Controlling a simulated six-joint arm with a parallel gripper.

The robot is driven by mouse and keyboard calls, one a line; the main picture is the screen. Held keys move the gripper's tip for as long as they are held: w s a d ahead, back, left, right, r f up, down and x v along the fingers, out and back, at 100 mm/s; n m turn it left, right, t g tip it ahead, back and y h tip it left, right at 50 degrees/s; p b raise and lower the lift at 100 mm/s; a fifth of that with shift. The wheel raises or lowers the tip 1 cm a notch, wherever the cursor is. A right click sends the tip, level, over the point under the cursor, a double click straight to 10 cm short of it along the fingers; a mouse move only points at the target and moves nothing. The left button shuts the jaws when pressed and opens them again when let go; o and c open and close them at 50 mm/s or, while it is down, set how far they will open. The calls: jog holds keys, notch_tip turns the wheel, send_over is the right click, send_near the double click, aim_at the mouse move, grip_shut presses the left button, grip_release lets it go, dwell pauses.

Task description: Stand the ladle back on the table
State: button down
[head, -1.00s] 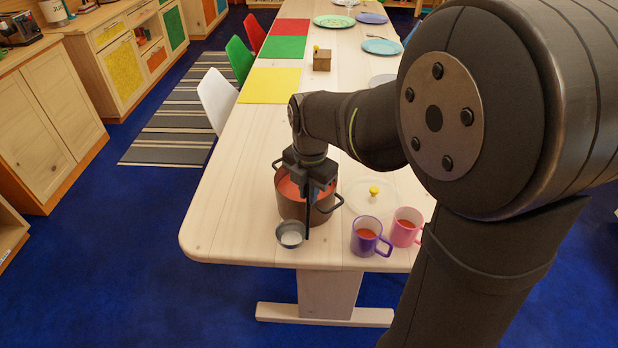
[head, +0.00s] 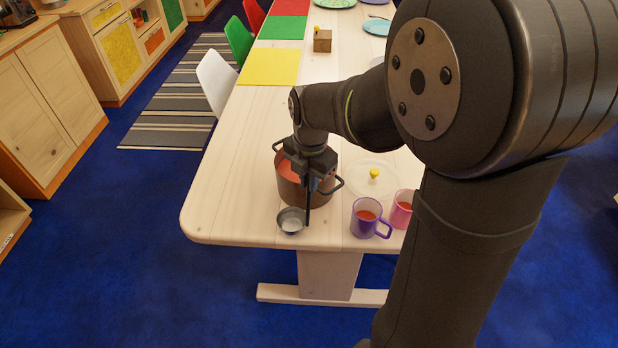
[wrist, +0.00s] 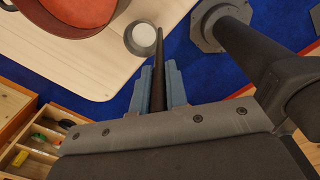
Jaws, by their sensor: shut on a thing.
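The ladle has a small grey metal bowl (head: 291,221) and a dark upright handle (head: 308,208). My gripper (head: 312,180) is shut on the handle. The bowl is at the table's near end, in front of the pot; it looks at or just above the tabletop, and I cannot tell if it touches. In the wrist view the handle (wrist: 158,75) runs between the two blue-grey fingers, with the bowl (wrist: 141,38) at its far end. The wooden table (head: 225,200) is pale.
A brown pot (head: 290,188) with red contents stands just behind the ladle. A purple mug (head: 366,222) and a pink mug (head: 401,212) stand to the right. A clear lid with a yellow knob (head: 374,174) lies behind them. The table left of the pot is clear.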

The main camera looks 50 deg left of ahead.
jog(key=shift+f, duration=0.5)
dwell(0.5)
jog(key=c, duration=1.3)
grip_release()
jog(key=shift+c, duration=0.2)
notch_tip(320, 180, up, 18)
jog(key=shift+d+f, duration=0.25)
jog(key=shift+d, duration=0.1)
jog(key=shift+f, duration=0.1)
notch_tip(320, 180, down, 17)
jog(key=shift+a, duration=0.35)
